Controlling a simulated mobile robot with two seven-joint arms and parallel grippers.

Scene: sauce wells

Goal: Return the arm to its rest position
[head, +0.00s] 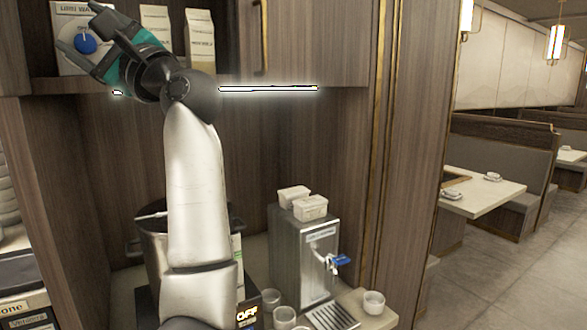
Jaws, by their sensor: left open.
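My left arm rises through the middle left of the head view, in front of the counter. My left gripper (79,24), with teal parts, is at the upper left and points up and left. It is open, in front of a white box (66,8) with a blue round mark on the upper shelf. I cannot tell how far the gripper is from the box. My right gripper is not in view.
Pale cartons (200,38) stand on the shelf (60,84) beside the gripper. Open floor (500,275) lies at the right.

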